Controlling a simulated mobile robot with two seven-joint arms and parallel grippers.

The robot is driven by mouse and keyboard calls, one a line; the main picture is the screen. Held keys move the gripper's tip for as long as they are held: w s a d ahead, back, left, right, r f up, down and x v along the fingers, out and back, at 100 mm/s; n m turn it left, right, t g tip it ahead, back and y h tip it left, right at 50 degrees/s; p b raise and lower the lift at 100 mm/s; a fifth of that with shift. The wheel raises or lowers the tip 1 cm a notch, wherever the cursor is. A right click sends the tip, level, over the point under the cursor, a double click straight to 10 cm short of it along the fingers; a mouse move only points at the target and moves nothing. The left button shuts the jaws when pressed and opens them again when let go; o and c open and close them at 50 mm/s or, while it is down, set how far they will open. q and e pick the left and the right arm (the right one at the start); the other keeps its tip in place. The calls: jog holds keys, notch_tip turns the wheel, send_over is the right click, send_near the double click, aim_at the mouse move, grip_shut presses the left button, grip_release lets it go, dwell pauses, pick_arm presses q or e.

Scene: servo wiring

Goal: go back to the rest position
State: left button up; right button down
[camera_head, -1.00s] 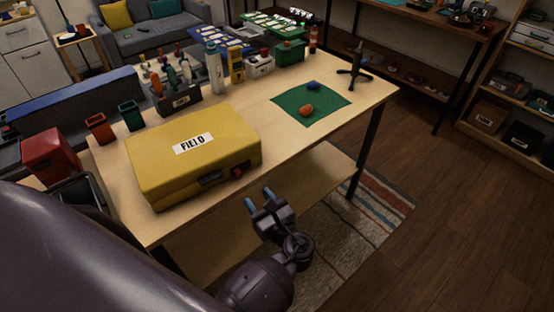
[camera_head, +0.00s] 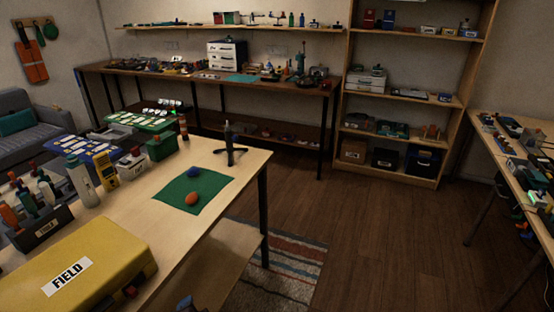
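Only the blue fingertips of one gripper, seemingly my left gripper (camera_head: 187,303), show at the bottom edge. They are in front of the workbench, near its front edge, beside the yellow case. The rest of this gripper is cut off by the picture edge, so its opening cannot be made out. Nothing is seen held at the visible tips. My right gripper is out of view. The yellow case (camera_head: 105,262) with a FIELD label lies shut on the workbench (camera_head: 165,225), at lower left.
A green mat (camera_head: 208,183) carries an orange object (camera_head: 192,199) and a blue object (camera_head: 193,172). A black stand (camera_head: 232,150) is near the bench's far corner. Bins and tools crowd the left side. Shelves (camera_head: 400,95) and a side table (camera_head: 520,170) stand beyond open floor (camera_head: 380,235).

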pick_arm(q)
jog(key=s+a+f+n+h, duration=0.1)
jog(key=s+a+n+h, duration=0.1)
jog(key=s, duration=0.5)
jog(key=s+a+f+n+h, duration=0.1)
jog(key=s+a+n, duration=0.4)
jog(key=s+n, duration=0.2)
jog(key=shift+s+h, duration=0.4)
jog(key=shift+s, duration=0.15)
